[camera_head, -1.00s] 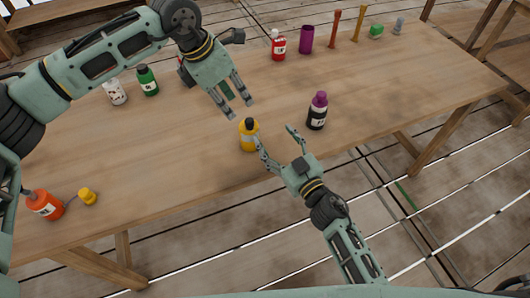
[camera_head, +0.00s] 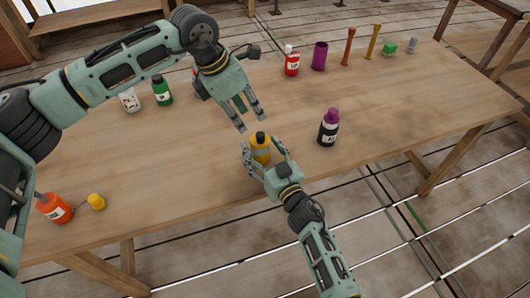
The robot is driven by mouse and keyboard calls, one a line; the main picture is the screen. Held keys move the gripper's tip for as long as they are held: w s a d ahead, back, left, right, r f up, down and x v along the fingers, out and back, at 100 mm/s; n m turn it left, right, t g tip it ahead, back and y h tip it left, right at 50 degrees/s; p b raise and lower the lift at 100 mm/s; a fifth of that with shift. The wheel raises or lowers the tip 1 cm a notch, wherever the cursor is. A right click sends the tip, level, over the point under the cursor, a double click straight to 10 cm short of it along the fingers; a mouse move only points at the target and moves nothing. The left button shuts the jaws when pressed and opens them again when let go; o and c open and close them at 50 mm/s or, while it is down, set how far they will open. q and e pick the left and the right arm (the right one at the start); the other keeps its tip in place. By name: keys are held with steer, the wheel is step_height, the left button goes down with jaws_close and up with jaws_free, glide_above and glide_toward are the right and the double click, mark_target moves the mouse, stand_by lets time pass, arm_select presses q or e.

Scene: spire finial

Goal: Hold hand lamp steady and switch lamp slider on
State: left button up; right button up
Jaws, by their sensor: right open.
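A small upright yellow thing with a dark top (camera_head: 261,151), which I take to be the hand lamp, stands near the table's front edge in the head view. Its slider is too small to make out. My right gripper (camera_head: 264,148) is open, with its fingers on either side of the yellow thing; I cannot tell whether they touch it. My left gripper (camera_head: 250,124) is above and behind the yellow thing, pointing down. Its fingertips are apart with nothing between them.
A purple-capped black bottle (camera_head: 328,128) stands right of the yellow thing on the wooden table (camera_head: 400,120). Red (camera_head: 291,62), green (camera_head: 162,91) and white (camera_head: 129,100) containers stand farther back. An orange bottle (camera_head: 53,207) and small yellow piece (camera_head: 96,202) are at left.

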steer(key=c, duration=1.3)
arm_select(q)
steer(key=shift+d, duration=0.1)
steer(key=shift+c, duration=1.4)
arm_select(e)
steer(key=shift+c, duration=0.3)
arm_select(q)
steer(key=shift+d+f+n, duration=0.1)
steer(key=shift+d+n, duration=0.45)
steer(key=shift+n, duration=0.35)
steer(key=c, duration=0.4)
steer(key=d+n, duration=0.2)
steer(key=n, duration=0.1)
steer(key=d+n+y, duration=0.1)
steer(key=n, duration=0.2)
steer(key=d+n+y, duration=0.1)
steer(key=d+n, duration=0.1)
steer(key=shift+s+d+f+n+g, duration=0.3)
steer(key=shift+s+d+n, duration=0.05)
steer(key=shift+s+n, duration=0.05)
jaws_close()
steer(key=s+d+r+n+y, duration=0.1)
steer(key=s+d+n+y, duration=0.3)
steer(key=n, duration=1)
steer(key=d, duration=0.3)
steer(key=shift+d+n, duration=0.2)
steer(key=shift+n, duration=0.1)
steer(key=shift+w+r, duration=0.1)
